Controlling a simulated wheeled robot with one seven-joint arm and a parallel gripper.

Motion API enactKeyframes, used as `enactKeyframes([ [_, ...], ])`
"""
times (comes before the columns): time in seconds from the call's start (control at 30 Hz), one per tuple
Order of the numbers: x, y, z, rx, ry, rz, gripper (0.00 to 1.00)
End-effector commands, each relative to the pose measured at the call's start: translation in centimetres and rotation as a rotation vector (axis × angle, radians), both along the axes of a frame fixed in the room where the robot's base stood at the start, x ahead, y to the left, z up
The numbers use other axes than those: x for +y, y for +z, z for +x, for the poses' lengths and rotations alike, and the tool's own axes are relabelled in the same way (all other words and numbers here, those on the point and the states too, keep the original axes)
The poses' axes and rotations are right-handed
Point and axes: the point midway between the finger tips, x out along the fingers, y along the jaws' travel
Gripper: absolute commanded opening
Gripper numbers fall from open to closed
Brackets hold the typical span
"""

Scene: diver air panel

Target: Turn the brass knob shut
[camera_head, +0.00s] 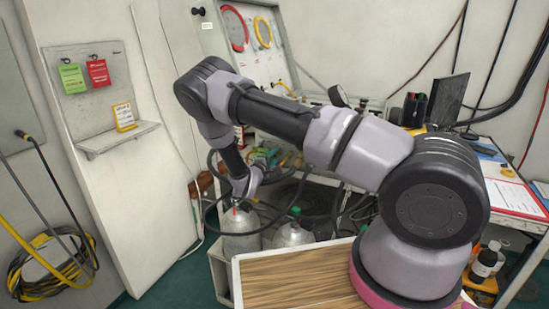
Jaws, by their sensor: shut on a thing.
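My gripper (239,199) reaches down to the top of the left grey gas cylinder (241,240), low in the middle of the view. It is shut at the cylinder's valve. The brass knob cannot be made out; the jaws and wrist cover that spot. A small red part (234,211) shows just below the jaws. The knob's turn position cannot be seen.
A second grey cylinder (292,236) with a green top stands close to the right. Dark hoses loop around my wrist and behind the cylinders. A wall panel (262,58) with red and yellow hose coils stands behind. A desk (508,197) is at the right.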

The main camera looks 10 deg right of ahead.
Motion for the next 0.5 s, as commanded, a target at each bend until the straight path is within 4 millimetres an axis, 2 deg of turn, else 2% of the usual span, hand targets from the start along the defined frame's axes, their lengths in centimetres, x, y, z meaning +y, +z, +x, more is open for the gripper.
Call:
enactKeyframes([
  [0.5, 0.09, -0.16, -0.07, -0.039, 0.001, 0.059, 0.0],
])
